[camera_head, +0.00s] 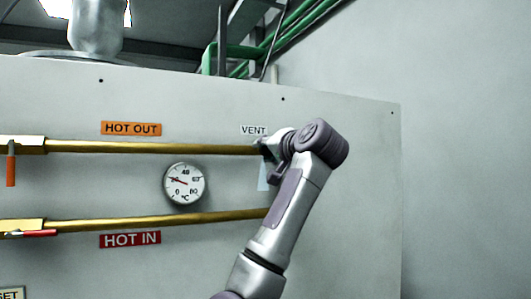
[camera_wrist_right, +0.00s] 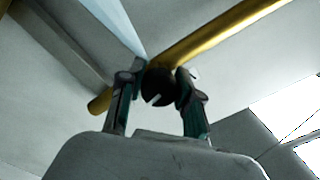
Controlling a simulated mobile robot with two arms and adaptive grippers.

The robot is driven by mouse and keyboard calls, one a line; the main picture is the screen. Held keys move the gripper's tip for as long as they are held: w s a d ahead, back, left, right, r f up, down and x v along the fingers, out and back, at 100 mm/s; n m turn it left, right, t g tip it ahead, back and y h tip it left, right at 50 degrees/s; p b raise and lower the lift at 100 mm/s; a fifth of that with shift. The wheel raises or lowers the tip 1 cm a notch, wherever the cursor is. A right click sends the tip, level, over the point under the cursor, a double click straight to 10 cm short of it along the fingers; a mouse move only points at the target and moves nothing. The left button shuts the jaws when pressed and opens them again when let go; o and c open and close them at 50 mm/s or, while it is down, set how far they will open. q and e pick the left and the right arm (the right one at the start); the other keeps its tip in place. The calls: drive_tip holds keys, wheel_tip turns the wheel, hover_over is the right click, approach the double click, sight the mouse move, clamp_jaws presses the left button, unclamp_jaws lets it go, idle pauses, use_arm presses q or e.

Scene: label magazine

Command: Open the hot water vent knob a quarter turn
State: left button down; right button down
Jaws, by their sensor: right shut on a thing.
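The vent knob (camera_wrist_right: 159,88) is a round black knob with a short pale mark at the end of a brass pipe, seen in the right wrist view. The mark sits at a slant in that view. My right gripper (camera_wrist_right: 160,92) is shut on the knob, one finger on each side. In the head view my right gripper (camera_head: 267,147) is at the right end of the upper pipe, just below the VENT label (camera_head: 253,130). There my gripper and wrist hide the knob. My left gripper is not in view.
The upper brass pipe (camera_head: 160,148) runs under the HOT OUT label (camera_head: 131,128). The lower brass pipe (camera_head: 150,222) runs above the HOT IN label (camera_head: 130,239). A round gauge (camera_head: 184,184) sits between them. The grey panel (camera_head: 350,150) is bare on the right.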

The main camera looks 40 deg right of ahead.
drive_tip(key=n+b, duration=0.2)
drive_tip(key=shift+f+n, duration=0.15)
drive_tip(key=shift+n, duration=0.15)
drive_tip(key=n+b, duration=0.1)
drive_tip(key=n, duration=0.1)
drive_tip(key=shift+d+n, duration=0.1)
drive_tip(key=shift+n, duration=0.3)
drive_tip(key=n+b, duration=0.1)
drive_tip(key=n, duration=0.2)
drive_tip(key=shift+r+n+b, duration=0.2)
drive_tip(key=shift+n+b, duration=0.1)
drive_tip(key=shift+n, duration=1.1)
drive_tip(key=c, duration=0.8)
unclamp_jaws()
drive_tip(key=shift+o, duration=0.2)
